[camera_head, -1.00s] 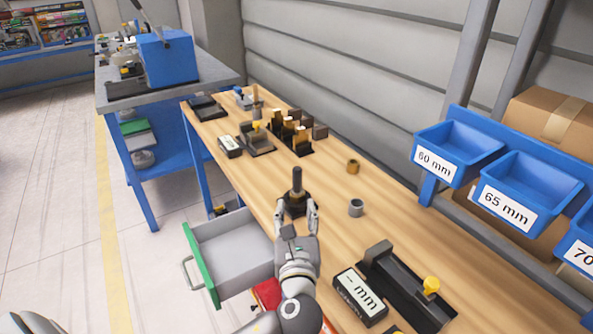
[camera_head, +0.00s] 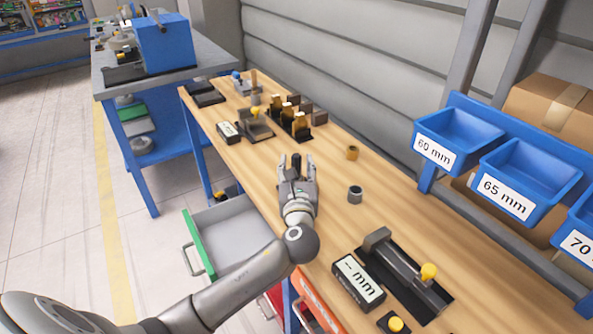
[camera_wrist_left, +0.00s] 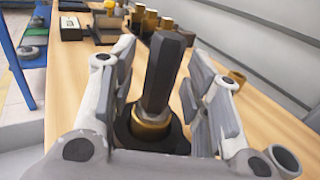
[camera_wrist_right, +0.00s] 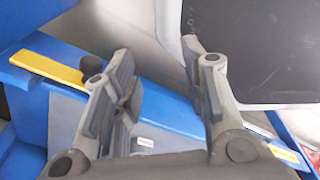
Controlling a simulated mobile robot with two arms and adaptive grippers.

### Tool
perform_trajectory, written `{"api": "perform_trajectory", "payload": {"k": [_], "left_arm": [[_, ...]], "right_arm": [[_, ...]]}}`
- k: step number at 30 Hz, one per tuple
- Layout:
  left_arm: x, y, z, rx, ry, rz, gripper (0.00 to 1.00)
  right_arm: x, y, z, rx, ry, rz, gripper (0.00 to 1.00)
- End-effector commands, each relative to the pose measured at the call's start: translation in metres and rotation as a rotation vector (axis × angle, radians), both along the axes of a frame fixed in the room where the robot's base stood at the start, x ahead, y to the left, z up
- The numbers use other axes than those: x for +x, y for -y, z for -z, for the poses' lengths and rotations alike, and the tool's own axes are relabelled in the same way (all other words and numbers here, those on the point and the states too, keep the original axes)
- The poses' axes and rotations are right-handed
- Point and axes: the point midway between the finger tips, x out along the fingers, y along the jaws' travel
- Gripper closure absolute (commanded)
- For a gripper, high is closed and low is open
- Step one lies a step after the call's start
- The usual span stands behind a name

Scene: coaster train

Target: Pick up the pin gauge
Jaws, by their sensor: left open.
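The pin gauge (camera_wrist_left: 166,75) has a dark faceted handle above a brass-coloured collar and stands upright in a black holder (camera_wrist_left: 125,128) on the wooden bench. My left gripper (camera_wrist_left: 160,55) is open, with one finger on each side of the handle and a visible gap beside it. In the head view, my left gripper (camera_head: 297,160) reaches over the bench and mostly hides the pin gauge (camera_head: 297,172) and its holder. My right gripper (camera_wrist_right: 158,55) is open and empty in the right wrist view, above blue framing; it is not visible in the head view.
A grey ring (camera_head: 355,194) and a brass ring (camera_head: 352,153) stand right of the left gripper. A black fixture (camera_head: 405,275) and an mm display box (camera_head: 358,283) sit nearer. Blue labelled bins (camera_head: 458,140) line the right side. An open drawer (camera_head: 225,237) juts out at left.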

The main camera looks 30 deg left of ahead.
Motion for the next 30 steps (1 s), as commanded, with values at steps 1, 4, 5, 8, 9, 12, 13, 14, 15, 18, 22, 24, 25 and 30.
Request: {"api": "perform_trajectory", "payload": {"k": [1,4,5,8,9,12,13,14,15,18,22,24,25,30], "left_arm": [[0.0007,-0.0005,-0.0001,0.0,0.0,0.0,0.56],[0.0006,-0.0004,0.0001,0.0,0.0,0.0,0.56],[0.0005,-0.0005,0.0001,0.0,0.0,0.0,0.56],[0.0003,-0.0004,0.0001,0.0,0.0,0.0,0.63],[0.0003,-0.0004,0.0001,0.0,0.0,0.0,0.69],[0.0002,-0.0005,0.0002,0.0,0.0,0.0,0.81],[0.0002,-0.0005,0.0002,0.0,0.0,0.0,0.85],[0.0003,-0.0004,0.0002,0.0,0.0,0.0,0.89],[0.0002,-0.0005,0.0002,0.0,0.0,0.0,0.94],[0.0001,-0.0004,0.0002,0.0,0.0,0.0,1.0],[0.0002,-0.0005,-0.0005,0.0,0.001,0.0,1.0],[0.0002,-0.0005,-0.0005,0.0,0.001,0.0,1.0],[0.0002,-0.0005,-0.0007,0.0,0.001,0.0,1.0],[0.0004,-0.0006,-0.0077,0.0,0.004,-0.001,1.0]], "right_arm": [[-0.0003,-0.0013,0.0,0.001,0.0,0.001,0.6],[-0.0009,-0.0041,0.0002,0.005,-0.002,0.002,0.6],[-0.0012,-0.0052,0.0003,0.006,-0.002,0.002,0.6],[-0.0032,-0.0081,0.0004,0.009,-0.005,0.003,0.6],[-0.0043,-0.0088,0.0006,0.01,-0.006,0.003,0.6],[-0.0071,-0.0088,0.0007,0.01,-0.011,0.003,0.6],[-0.0077,-0.0086,0.0007,0.01,-0.012,0.003,0.6],[-0.0083,-0.0086,0.0008,0.01,-0.013,0.003,0.6],[-0.0087,-0.0085,0.0008,0.01,-0.014,0.003,0.6],[-0.009,-0.0081,0.0008,0.008,-0.014,0.002,0.6],[-0.009,-0.0063,0.0007,0.006,-0.015,0.001,0.6],[-0.009,-0.005,0.0007,0.005,-0.014,0.0,0.6],[-0.009,-0.0044,0.0007,0.004,-0.014,0.001,0.6],[-0.009,-0.0021,0.0,0.002,-0.015,0.0,0.6]]}}
